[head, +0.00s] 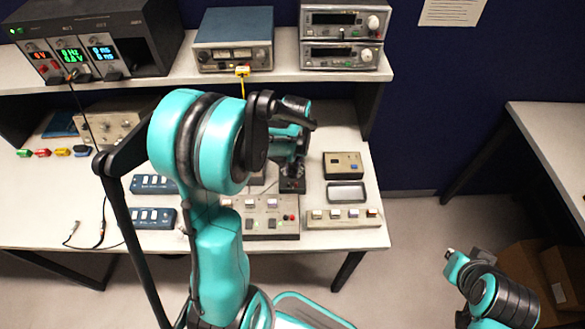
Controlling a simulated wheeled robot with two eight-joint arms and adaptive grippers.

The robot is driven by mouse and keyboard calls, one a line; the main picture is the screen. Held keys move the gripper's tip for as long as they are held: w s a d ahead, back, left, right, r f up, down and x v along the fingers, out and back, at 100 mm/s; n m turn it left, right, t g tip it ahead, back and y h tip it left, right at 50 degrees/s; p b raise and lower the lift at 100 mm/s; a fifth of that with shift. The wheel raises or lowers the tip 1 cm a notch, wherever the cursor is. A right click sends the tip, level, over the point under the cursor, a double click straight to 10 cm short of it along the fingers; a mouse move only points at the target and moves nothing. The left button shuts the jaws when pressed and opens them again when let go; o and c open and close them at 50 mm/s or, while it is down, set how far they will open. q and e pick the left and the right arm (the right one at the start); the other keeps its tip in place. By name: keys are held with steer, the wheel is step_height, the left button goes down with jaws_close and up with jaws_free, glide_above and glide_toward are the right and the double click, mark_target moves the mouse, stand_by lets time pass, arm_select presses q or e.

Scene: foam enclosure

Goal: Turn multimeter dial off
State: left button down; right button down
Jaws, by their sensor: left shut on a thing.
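A small dark device with reddish spots (292,187), which looks like the multimeter, lies on the bench among other instruments. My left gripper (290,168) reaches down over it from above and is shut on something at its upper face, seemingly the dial. The dial and the fingertips are mostly hidden by the gripper and wrist, so the dial's setting cannot be read.
Blue switch boxes (152,217) and a cable (101,230) lie left. A shelf (284,68) with instruments runs above.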

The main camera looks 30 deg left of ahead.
mark_target(293, 171)
arm_select(q)
steer(key=c, duration=1.3)
jaws_free()
steer(key=shift+o, duration=0.2)
step_height(293, 171, up, 12)
steer(key=shift+d, duration=0.15)
steer(key=s+d+f+m+t+b, duration=0.2)
steer(key=s+d+m+t+b, duration=0.2)
steer(key=s+d+t, duration=0.3)
steer(key=s+d, duration=0.3)
steer(key=shift+s+d+f, duration=0.25)
steer(key=shift+s+f, duration=0.1)
steer(key=shift+f, duration=0.05)
